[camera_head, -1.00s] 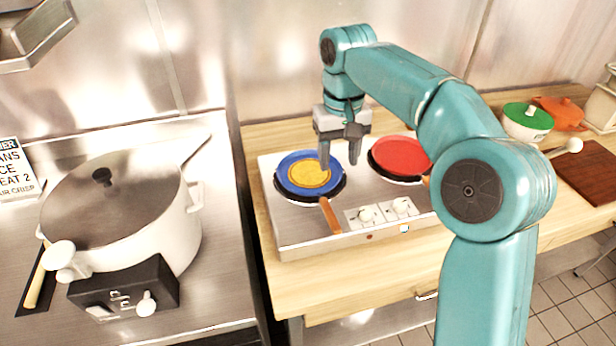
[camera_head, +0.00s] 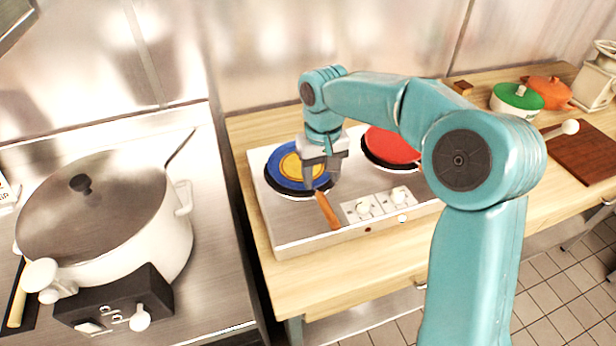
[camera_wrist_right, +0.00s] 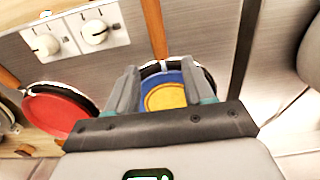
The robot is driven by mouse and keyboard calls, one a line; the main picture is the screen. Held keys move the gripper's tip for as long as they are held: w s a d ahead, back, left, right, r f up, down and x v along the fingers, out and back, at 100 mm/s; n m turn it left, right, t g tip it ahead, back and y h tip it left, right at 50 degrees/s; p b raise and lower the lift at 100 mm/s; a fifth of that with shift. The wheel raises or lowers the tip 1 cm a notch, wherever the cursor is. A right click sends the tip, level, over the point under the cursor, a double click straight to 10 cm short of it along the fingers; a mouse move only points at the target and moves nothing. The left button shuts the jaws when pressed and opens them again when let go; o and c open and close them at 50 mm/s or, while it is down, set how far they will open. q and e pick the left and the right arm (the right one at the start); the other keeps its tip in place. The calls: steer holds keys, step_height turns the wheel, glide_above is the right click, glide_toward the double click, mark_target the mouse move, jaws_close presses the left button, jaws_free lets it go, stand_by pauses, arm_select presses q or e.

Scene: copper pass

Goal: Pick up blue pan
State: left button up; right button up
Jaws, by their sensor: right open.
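The blue pan (camera_head: 273,168) sits on the left burner of the metal two-burner stove (camera_head: 290,222). It has a yellow disc in its middle and a wooden handle (camera_head: 328,211) pointing toward the front. My right gripper (camera_head: 322,182) is open and empty, low over the right side of the blue pan near the base of the handle. In the right wrist view the blue pan (camera_wrist_right: 172,98) shows between the two open fingers, with its wooden handle (camera_wrist_right: 154,28) beyond them. Whether a finger touches the pan cannot be told. My left gripper is not in view.
A red pan (camera_head: 388,146) sits on the right burner, close to my right arm. A large lidded white pot (camera_head: 150,240) stands on the left counter. A green-lidded pot (camera_head: 517,98), an orange pot (camera_head: 549,92) and a cutting board (camera_head: 585,155) lie right.

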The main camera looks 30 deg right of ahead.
mark_target(319, 193)
steer(key=shift+s+a+f, duration=0.1)
steer(key=shift+s+f, duration=0.25)
steer(key=shift+s, duration=0.15)
steer(key=f, duration=0.1)
steer(key=w+f+p, duration=0.1)
steer(key=f, duration=0.2)
steer(key=shift+w+f, duration=0.15)
steer(key=shift+w, duration=0.1)
steer(key=shift+d+f, duration=0.2)
steer(key=shift+f, duration=0.15)
steer(key=shift+s+a+r, duration=0.1)
steer(key=shift+s+a, duration=0.05)
steer(key=shift+s, duration=0.2)
steer(key=shift+w, duration=0.35)
jaws_close()
steer(key=shift+s, duration=0.2)
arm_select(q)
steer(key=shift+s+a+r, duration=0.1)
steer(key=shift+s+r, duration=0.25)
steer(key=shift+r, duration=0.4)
arm_select(e)
steer(key=shift+r, duration=0.1)
